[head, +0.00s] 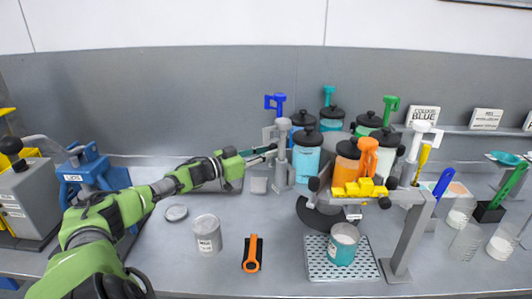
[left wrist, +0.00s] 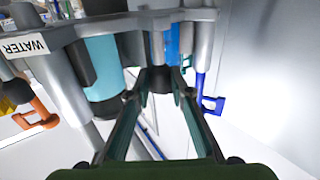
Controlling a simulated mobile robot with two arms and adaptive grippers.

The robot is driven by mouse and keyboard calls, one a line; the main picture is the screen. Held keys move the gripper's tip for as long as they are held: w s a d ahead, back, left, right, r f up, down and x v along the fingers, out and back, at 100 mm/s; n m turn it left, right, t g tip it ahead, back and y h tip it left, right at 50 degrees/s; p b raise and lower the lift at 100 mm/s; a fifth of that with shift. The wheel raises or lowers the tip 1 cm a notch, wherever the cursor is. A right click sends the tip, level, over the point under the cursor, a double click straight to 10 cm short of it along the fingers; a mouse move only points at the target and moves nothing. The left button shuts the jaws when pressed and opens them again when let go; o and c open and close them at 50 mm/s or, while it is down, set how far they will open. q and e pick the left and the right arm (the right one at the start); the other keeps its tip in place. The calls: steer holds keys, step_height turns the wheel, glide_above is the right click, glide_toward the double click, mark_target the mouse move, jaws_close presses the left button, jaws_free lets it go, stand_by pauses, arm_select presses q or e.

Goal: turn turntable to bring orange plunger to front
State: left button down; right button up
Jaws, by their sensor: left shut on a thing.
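The turntable, its dark base (head: 318,213) showing at the front, carries several canisters with coloured plungers. The orange plunger (head: 368,152) stands at the front right, by an orange canister (head: 346,166) and behind a yellow block (head: 361,188). The blue plunger (head: 276,102) is at the left. It also shows in the left wrist view (left wrist: 212,104). My left gripper (head: 272,151) reaches the turntable's left side. In the left wrist view its fingers close on a dark knob (left wrist: 159,78) beside a light-blue canister (left wrist: 100,65). My right gripper is out of view.
A grey stand (head: 405,240) rises at the front right. A teal-filled tin (head: 342,246) sits on a grate (head: 318,268) below the turntable. Beakers (head: 465,240) stand right.

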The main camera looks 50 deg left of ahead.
arm_select(q)
steer(key=shift+d+f, duration=0.1)
steer(key=shift+d, duration=0.3)
steer(key=c, duration=2.1)
jaws_free()
steer(key=shift+o, duration=1.4)
steer(key=shift+w+d, duration=0.1)
steer(key=shift+w, duration=0.1)
steer(key=shift+s, duration=0.2)
